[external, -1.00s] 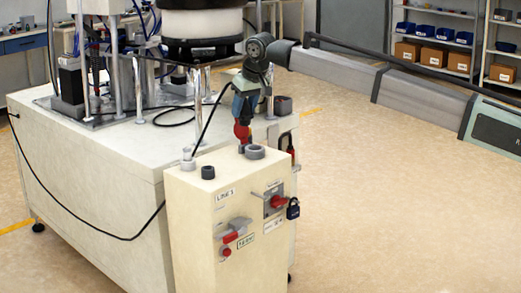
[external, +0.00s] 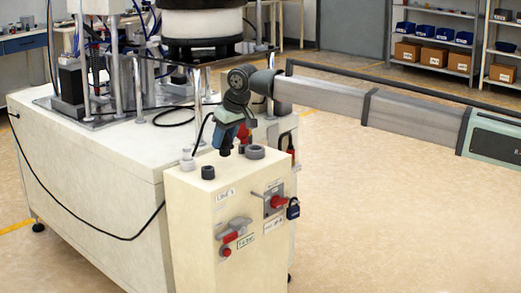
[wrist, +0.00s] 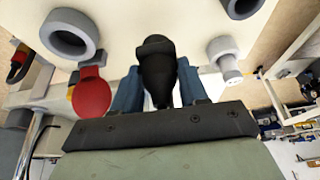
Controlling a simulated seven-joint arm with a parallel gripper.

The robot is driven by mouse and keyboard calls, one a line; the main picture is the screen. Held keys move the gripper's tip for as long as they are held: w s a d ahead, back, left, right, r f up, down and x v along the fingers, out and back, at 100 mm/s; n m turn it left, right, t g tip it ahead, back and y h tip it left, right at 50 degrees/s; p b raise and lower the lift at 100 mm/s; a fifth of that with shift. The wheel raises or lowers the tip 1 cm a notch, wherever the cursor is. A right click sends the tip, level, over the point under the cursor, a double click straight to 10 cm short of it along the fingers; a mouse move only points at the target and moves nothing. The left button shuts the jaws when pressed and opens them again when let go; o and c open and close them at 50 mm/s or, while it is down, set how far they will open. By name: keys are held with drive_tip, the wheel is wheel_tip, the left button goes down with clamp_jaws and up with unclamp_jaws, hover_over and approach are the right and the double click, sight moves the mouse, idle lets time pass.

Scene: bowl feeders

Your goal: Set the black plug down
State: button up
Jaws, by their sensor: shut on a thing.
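My gripper (external: 226,150) points down over the top of the cream control box (external: 190,190). In the wrist view its blue fingers (wrist: 157,88) are shut on the black plug (wrist: 157,68), one on each side. The plug's far end points at the cream top; I cannot tell whether it touches. In the external view the plug is hidden by the fingers. A red round lid (wrist: 90,95) shows beside the left finger in the wrist view.
On the box top, a grey ring (external: 255,152) is right of my gripper, a black round holder (external: 208,172) front left, and a pale fitting (external: 187,158) left. A black cable (external: 200,132) passes beside my gripper. The bowl feeder (external: 200,30) stands behind.

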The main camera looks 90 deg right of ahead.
drive_tip(key=shift+f, duration=1.2)
drive_tip(key=shift+f, duration=0.15)
drive_tip(key=o, duration=1.2)
drive_tip(key=shift+c, duration=0.2)
drive_tip(key=v, duration=1.2)
